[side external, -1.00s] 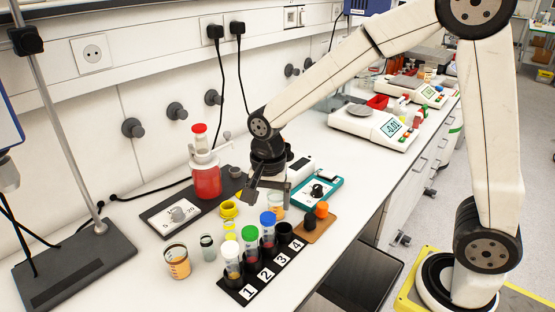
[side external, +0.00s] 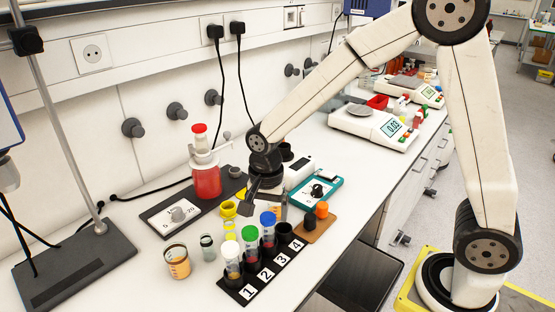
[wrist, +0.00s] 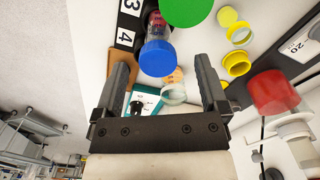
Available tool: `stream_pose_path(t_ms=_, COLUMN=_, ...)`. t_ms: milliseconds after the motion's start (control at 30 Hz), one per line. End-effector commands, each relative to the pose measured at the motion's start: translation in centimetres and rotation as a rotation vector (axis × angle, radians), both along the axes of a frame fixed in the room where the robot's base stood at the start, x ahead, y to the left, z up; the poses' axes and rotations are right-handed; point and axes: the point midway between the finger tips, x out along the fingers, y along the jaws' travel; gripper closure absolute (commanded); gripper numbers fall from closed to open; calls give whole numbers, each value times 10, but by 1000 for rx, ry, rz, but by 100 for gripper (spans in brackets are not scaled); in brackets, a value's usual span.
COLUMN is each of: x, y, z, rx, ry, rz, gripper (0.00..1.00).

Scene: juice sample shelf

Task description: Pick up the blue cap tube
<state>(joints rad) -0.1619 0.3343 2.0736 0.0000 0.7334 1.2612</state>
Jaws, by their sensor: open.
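The blue cap tube (side external: 268,219) stands upright in the black numbered rack (side external: 233,285), at the place marked 3. The tube's lower part is hidden in the rack.
A green cap tube (side external: 250,233) and a white cap tube (side external: 231,252) stand beside it in the rack. Place 4 (side external: 284,229) holds no capped tube. Nearby are yellow rings (side external: 229,208), a juice beaker (side external: 177,262), a red-filled bottle (side external: 207,182) and a brown block (side external: 316,229).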

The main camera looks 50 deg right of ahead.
Motion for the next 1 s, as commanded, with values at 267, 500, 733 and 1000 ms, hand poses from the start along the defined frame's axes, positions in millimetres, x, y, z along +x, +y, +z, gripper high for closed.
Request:
stream_pose_path(t_ms=267, x=-3, y=1, z=-31, rx=0, ry=3, rz=0, gripper=7)
stream_pose_path(t_ms=500, x=-3, y=0, z=-46, rx=0, ry=1, rz=0, gripper=7)
stream_pose_path(t_ms=733, x=-2, y=1, z=-46, rx=0, ry=0, rz=0, gripper=7)
stream_pose_path(t_ms=1000, x=-2, y=1, z=-46, rx=0, ry=0, rz=0, gripper=7)
